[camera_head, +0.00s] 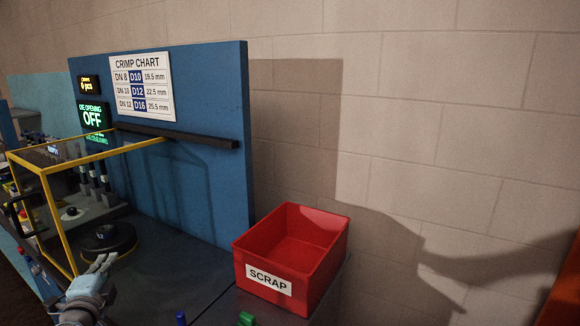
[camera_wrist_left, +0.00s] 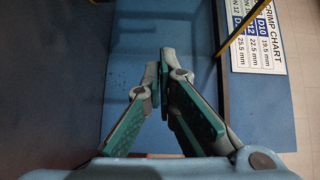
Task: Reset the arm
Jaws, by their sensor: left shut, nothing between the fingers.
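My left gripper (camera_head: 103,262) comes in at the lower left of the head view, in front of the yellow-framed guard and above the dark bench. In the left wrist view its green-padded fingers (camera_wrist_left: 160,78) are brought together at the tips with nothing between them. The blue back panel and bench lie beyond the fingers. My right gripper is not in either view.
A red SCRAP bin (camera_head: 264,279) stands empty at the bench's right end. The yellow-framed guard (camera_head: 95,156) encloses a black round base (camera_head: 108,240). A blue panel (camera_head: 205,90) carries the crimp chart (camera_head: 142,88). Small blue (camera_head: 181,318) and green (camera_head: 247,318) pieces show at the bottom edge.

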